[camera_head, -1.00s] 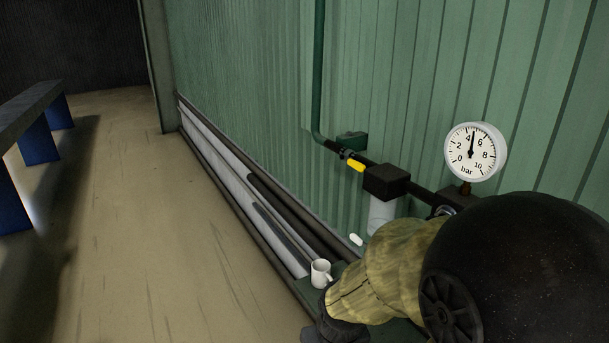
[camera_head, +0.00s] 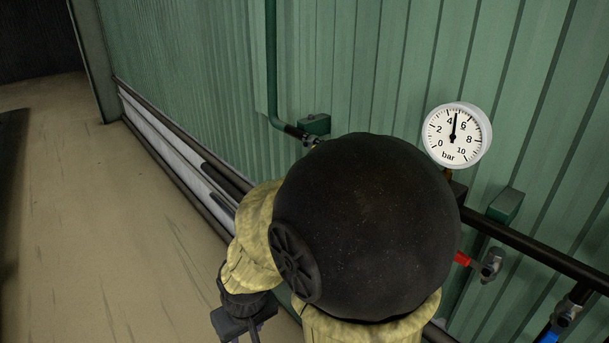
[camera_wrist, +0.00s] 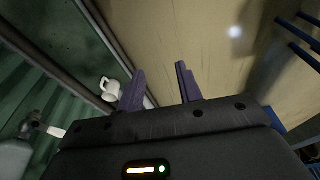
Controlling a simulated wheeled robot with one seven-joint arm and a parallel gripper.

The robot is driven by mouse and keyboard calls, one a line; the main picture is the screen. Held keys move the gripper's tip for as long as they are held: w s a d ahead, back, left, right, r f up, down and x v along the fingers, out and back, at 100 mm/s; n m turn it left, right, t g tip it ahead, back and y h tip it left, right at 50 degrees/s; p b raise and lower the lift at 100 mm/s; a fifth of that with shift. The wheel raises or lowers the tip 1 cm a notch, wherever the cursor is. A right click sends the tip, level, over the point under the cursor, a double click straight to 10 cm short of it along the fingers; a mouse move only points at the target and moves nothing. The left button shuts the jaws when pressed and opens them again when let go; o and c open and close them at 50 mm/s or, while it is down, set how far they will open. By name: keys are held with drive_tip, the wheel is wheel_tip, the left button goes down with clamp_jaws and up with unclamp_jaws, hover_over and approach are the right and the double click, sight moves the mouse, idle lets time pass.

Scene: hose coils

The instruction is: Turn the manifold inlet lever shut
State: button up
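The black pipe of the manifold runs along the green wall. In the head view, the pipe's left end and its small valve fitting (camera_head: 311,141) show just above my arm. The yellow lever beside this fitting is hidden now behind my arm's large black joint. My gripper (camera_head: 240,326) is low in the head view, partly cut off by the bottom edge, well below and left of the fitting. In the wrist view, the two fingers of my gripper (camera_wrist: 160,68) stand apart with nothing between them, over the floor. No lever shows clearly there.
A round white gauge (camera_head: 457,136) reads about 5 bar. A red lever (camera_head: 463,259) and a blue lever (camera_head: 548,337) hang from the pipe at right. The floor at left is open.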

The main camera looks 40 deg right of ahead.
drive_tip(key=w+d+r+m+t+h+p, duration=0.25)
drive_tip(key=w+d+r+m+p, duration=0.2)
drive_tip(key=w+m, duration=0.35)
drive_tip(key=w+d+r+m+t+h+p, duration=0.25)
drive_tip(key=w+d+m+p, duration=0.35)
drive_tip(key=m, duration=0.3)
drive_tip(key=d+r+m+h+p, duration=0.5)
drive_tip(key=d+r+m+h, duration=0.6)
drive_tip(key=d+m, duration=0.3)
drive_tip(key=shift+s+d+r+m+g+h, duration=0.3)
drive_tip(key=shift+d+r+m+g, duration=0.1)
drive_tip(key=shift+r, duration=0.15)
drive_tip(key=shift+w+d+p, duration=0.1)
drive_tip(key=shift+d+p, duration=0.1)
drive_tip(key=shift+p, duration=0.1)
